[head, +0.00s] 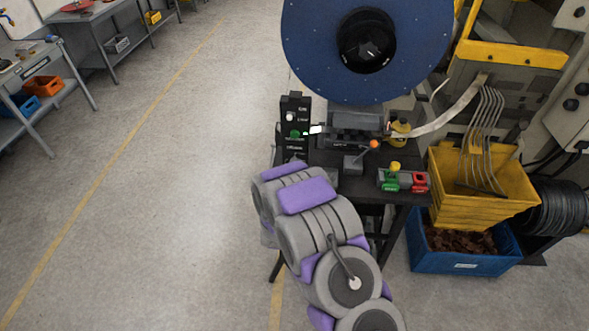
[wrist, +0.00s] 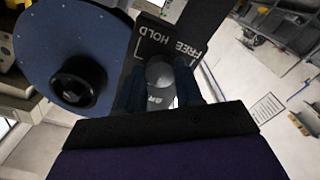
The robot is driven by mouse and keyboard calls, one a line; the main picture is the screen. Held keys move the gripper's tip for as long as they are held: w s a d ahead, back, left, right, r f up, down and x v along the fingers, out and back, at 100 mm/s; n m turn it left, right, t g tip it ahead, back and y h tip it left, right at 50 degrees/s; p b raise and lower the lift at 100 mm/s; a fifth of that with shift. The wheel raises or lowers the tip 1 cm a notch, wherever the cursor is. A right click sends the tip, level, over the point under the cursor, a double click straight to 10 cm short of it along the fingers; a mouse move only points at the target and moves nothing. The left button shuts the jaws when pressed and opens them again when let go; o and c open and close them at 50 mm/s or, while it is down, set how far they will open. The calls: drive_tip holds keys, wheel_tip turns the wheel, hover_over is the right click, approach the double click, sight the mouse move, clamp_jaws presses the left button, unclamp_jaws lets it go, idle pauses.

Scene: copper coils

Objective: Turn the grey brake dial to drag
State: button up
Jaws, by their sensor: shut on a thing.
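The grey brake dial (wrist: 160,73) is round and sits on a black panel (wrist: 166,42) in the wrist view. The words FREE and HOLD show on the panel above the dial. Other letters below it are partly hidden, and I cannot make out a pointer on the dial. My gripper (wrist: 161,84) has its dark fingers on either side of the dial, shut on it. In the head view the black panel (head: 295,112) stands upright on the dark stand. My own arm hides the dial and my gripper there.
A large blue reel (head: 310,45) rises over the stand, right of the panel. Yellow (head: 480,210) and blue (head: 425,258) bins stand right. The floor at left is clear.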

drive_tip(key=shift+a, duration=0.1)
drive_tip(key=o, duration=1)
drive_tip(key=shift+a, duration=0.2)
drive_tip(key=shift+o, duration=0.2)
drive_tip(key=shift+d, duration=0.15)
drive_tip(key=s+p, duration=0.1)
drive_tip(key=s, duration=1.6)
drive_tip(key=shift+s+a+p, duration=0.15)
drive_tip(key=shift+a+p, duration=0.2)
drive_tip(key=shift+a, duration=0.1)
drive_tip(key=shift+f, duration=0.1)
